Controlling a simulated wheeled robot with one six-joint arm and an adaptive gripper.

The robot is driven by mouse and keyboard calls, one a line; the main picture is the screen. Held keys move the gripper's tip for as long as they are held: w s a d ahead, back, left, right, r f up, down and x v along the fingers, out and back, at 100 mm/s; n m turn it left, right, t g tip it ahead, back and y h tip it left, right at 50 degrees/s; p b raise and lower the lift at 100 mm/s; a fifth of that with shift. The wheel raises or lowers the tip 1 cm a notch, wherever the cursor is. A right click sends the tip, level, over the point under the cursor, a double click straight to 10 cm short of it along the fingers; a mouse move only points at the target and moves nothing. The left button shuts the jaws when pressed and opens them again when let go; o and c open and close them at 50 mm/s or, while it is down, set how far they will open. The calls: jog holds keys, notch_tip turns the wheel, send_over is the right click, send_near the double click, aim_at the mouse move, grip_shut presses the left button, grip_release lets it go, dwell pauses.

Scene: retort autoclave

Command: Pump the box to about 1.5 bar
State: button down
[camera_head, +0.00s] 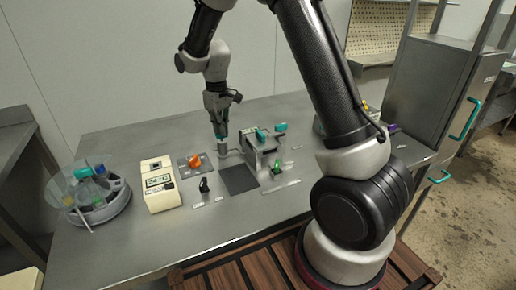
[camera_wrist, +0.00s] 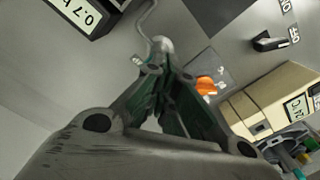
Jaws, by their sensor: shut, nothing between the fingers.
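My gripper (camera_head: 221,138) points down over the table, with its teal fingers shut and empty. In the wrist view its fingers (camera_wrist: 166,78) come together close to a small grey rounded pump head (camera_wrist: 162,46) with a thin hose. In the head view this grey piece (camera_head: 222,151) stands right under the fingertips; I cannot tell whether they touch. The grey metal box (camera_head: 258,152) with teal handles stands just to the right. A black-framed display (camera_wrist: 90,14) reads "0.7 b", its end cut off by the finger or frame edge.
An orange knob (camera_head: 195,160), a black lever (camera_head: 204,185) and a green lever (camera_head: 277,167) stand on the table. A beige instrument (camera_head: 160,185) and a round holder with bottles (camera_head: 100,207) are on the left. A dark square (camera_head: 239,179) lies flat in front. The front table is mostly clear.

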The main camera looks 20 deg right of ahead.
jog(key=shift+f, duration=0.5)
jog(key=shift+r, duration=1.1)
jog(key=shift+f, duration=1.15)
jog(key=shift+r, duration=1.1)
jog(key=shift+f, duration=0.45)
jog(key=shift+r, duration=0.5)
dwell(0.6)
